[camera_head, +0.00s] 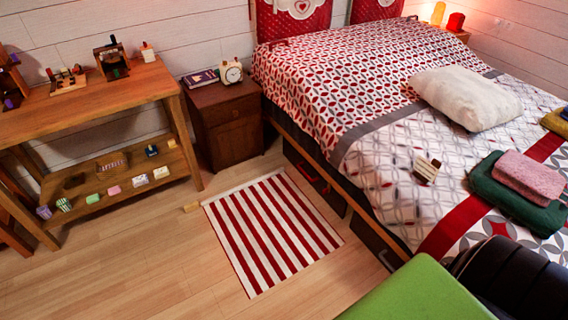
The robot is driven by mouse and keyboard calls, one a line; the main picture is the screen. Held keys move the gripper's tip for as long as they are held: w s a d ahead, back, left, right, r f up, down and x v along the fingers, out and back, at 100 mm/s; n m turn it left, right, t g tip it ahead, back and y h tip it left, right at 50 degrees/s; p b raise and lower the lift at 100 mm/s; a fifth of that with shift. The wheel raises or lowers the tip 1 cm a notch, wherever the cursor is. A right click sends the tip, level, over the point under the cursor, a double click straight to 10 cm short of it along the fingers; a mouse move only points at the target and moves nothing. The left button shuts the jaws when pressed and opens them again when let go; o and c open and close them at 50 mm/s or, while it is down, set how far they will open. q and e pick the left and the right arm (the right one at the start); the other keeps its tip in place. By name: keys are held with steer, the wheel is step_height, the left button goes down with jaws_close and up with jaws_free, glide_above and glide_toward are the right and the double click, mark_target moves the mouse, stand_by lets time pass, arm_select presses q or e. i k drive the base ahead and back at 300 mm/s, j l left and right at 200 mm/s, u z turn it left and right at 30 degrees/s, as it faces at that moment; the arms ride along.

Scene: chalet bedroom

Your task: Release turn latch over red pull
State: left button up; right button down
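No turn latch over a red pull can be told for certain; the small wooden pieces are too small to read. A wooden piece with red and dark knobs (67,80) stands on the wooden table at the left. A taller dark-framed wooden piece (112,60) stands beside it, and a small cream-and-brown block (147,52) stands further right. A small white and dark-red striped block (427,170) lies on the bed. Neither of my grippers is in view.
The wooden table (110,96) has a lower shelf with several small blocks. A brown nightstand (226,128) holds a clock (231,72). The bed (375,150) fills the right. A striped rug (270,232) lies on open floor. A green surface (420,292) is at the bottom right.

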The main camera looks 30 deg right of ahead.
mark_target(328, 189)
steer(key=i+j+z, duration=0.2)
steer(key=i+z, duration=0.25)
steer(key=i, duration=0.3)
steer(key=i+j+z, duration=0.5)
steer(key=i, duration=0.2)
steer(key=i+j+z, duration=0.45)
steer(key=i+j, duration=0.15)
